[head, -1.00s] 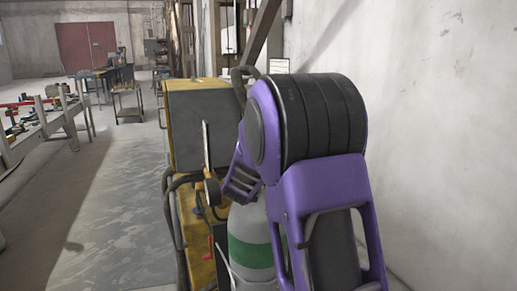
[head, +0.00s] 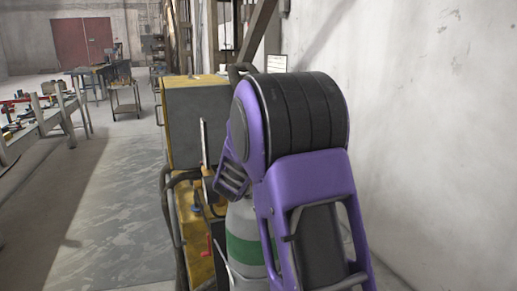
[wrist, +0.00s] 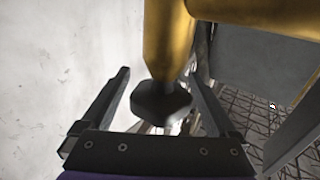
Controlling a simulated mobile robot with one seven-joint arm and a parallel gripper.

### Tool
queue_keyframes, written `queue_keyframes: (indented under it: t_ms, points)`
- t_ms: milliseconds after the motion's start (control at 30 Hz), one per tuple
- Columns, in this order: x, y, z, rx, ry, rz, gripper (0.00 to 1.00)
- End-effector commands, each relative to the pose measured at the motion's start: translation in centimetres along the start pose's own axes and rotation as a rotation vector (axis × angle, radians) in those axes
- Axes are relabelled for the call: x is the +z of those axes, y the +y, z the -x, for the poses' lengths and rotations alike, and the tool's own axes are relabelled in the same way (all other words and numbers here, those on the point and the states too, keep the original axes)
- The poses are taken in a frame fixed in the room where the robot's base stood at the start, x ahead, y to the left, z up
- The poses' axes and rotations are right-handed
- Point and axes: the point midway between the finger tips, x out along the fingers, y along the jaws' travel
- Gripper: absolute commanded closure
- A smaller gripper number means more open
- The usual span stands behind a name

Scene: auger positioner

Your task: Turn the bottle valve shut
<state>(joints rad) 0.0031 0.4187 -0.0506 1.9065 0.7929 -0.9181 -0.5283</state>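The gas bottle (head: 243,250) is grey with a green band and stands upright, partly hidden behind my purple arm in the head view. In the wrist view, the brass valve body (wrist: 168,42) comes down from the top, with a dark faceted knob (wrist: 160,102) at its end. My gripper (wrist: 158,75) is open, with one finger on each side of the knob. Gaps show between the knob and both fingers, the wider on the left. The head view does not show the fingers at the valve clearly.
A yellow and grey machine (head: 192,125) with hoses stands directly left of the bottle. A bare pale wall (head: 430,130) is close on the right. A workbench (head: 40,125) with parts is at the far left. The floor (head: 110,215) between is open.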

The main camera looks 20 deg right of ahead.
Motion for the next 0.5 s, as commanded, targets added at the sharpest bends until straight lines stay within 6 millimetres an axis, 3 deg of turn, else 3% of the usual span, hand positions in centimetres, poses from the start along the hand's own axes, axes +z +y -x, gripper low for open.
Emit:
queue_keyframes:
  t_ms: [267, 500]
  points:
    - [0.1, -0.1, 0.4, -0.001, -0.002, 0.000, 0.06]
    - [0.0, -0.2, 4.5, -0.005, -0.002, 0.000, 0.06]
